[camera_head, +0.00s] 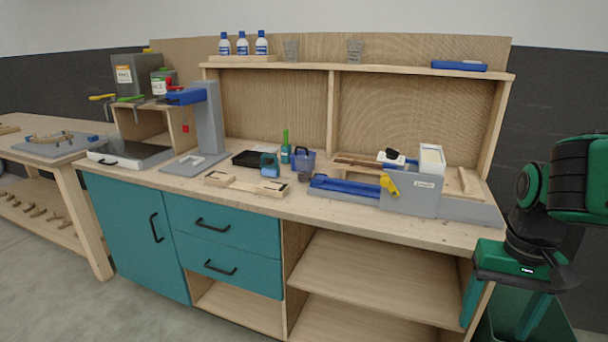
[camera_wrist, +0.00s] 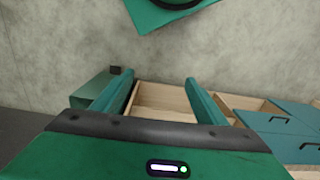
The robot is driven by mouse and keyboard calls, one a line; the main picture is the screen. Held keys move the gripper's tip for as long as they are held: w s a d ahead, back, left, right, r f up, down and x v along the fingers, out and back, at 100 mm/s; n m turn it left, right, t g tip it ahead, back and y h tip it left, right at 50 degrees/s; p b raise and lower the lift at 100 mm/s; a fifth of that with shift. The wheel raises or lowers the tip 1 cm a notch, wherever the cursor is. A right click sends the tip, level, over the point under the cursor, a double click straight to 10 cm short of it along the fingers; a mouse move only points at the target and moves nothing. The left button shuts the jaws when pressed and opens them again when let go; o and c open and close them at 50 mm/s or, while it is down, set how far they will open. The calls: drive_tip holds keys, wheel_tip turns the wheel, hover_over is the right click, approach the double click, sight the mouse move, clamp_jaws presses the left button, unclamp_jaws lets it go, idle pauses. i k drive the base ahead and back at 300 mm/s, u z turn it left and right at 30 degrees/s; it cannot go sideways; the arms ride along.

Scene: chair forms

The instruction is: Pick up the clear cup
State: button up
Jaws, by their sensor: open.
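Two greyish see-through cups stand upright on the top shelf in the head view: one left of centre (camera_head: 291,51) and one further right (camera_head: 355,51). I cannot tell from their looks which one is the clear cup. My gripper (camera_head: 497,326) hangs at the far right of the head view, in front of the bench's right end and below its top, far from both cups. Its two green fingers are apart with nothing between them. In the wrist view my gripper (camera_wrist: 160,82) shows open above the floor and bench shelves; no cup is in that view.
White-blue bottles (camera_head: 243,44) stand left of the cups, and a blue case (camera_head: 459,66) lies at the shelf's right end. The worktop (camera_head: 330,207) holds a blue basket (camera_head: 303,160), a blue-grey fixture (camera_head: 410,193) and a grey press stand (camera_head: 209,120). Its front strip is mostly clear.

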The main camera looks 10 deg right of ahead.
sight(305, 170)
drive_tip(key=u, duration=2.35)
drive_tip(key=k, duration=1.4)
drive_tip(key=z, duration=1.55)
drive_tip(key=i, duration=1.15)
